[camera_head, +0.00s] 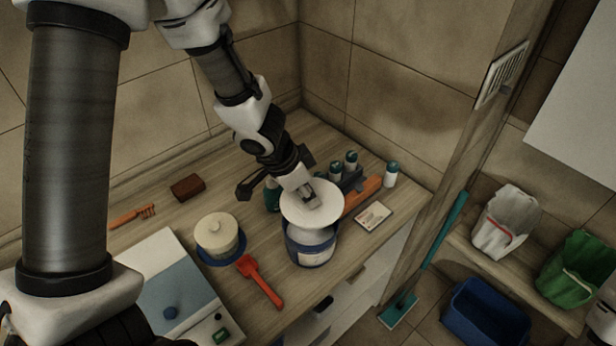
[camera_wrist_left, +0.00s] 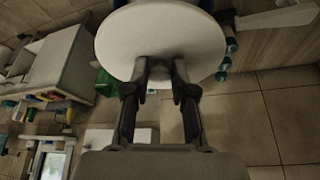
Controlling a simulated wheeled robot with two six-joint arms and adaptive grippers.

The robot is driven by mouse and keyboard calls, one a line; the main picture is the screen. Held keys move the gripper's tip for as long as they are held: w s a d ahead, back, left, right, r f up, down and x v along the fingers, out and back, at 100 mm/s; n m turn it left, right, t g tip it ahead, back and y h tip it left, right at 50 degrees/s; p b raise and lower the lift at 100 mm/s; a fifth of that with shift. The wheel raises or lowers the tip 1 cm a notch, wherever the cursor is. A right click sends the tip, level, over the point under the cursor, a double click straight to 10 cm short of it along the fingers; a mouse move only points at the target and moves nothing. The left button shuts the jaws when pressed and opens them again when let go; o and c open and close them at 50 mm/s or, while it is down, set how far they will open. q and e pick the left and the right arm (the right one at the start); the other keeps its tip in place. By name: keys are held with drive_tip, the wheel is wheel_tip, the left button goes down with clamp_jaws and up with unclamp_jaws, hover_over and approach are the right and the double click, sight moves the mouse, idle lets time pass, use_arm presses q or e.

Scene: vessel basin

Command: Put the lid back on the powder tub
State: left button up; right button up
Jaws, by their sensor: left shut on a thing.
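A round white lid (camera_head: 328,210) is in my left gripper (camera_head: 309,193), which is shut on its upper side. The powder tub (camera_head: 312,253), blue with a pale label, stands on the wooden counter directly below the lid. The lid covers most of the tub's opening in the head view, and I cannot tell whether the two touch. In the left wrist view the lid (camera_wrist_left: 160,35) fills the upper middle, with the fingers (camera_wrist_left: 160,72) at its near part. My right gripper is not in view.
Small bottles (camera_head: 350,160), an orange-handled tool (camera_head: 362,194) and a card (camera_head: 373,215) lie close behind and right. A scale (camera_head: 175,290) is at the front left.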

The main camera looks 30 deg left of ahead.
sight(301, 200)
use_arm(q)
drive_tip(key=shift+s+d+f+b, duration=0.1)
drive_tip(key=shift+s+f+b, duration=0.1)
drive_tip(key=shift+f+b, duration=0.3)
drive_tip(key=shift+s+f+b, duration=0.15)
drive_tip(key=shift+f+b, duration=0.3)
drive_tip(key=shift+f, duration=0.05)
drive_tip(key=f+b, duration=0.1)
drive_tip(key=w+f+b, duration=0.1)
drive_tip(key=a+f, duration=0.1)
drive_tip(key=shift+w+f+b, duration=0.2)
drive_tip(key=shift+f+b, duration=0.05)
drive_tip(key=shift+b, duration=0.15)
drive_tip(key=shift+s+d+f+b, duration=0.1)
drive_tip(key=shift+f+b, duration=0.15)
drive_tip(key=shift+b, duration=0.05)
drive_tip(key=shift+s+d, duration=0.25)
drive_tip(key=shift+a, duration=0.2)
drive_tip(key=shift+d, duration=0.1)
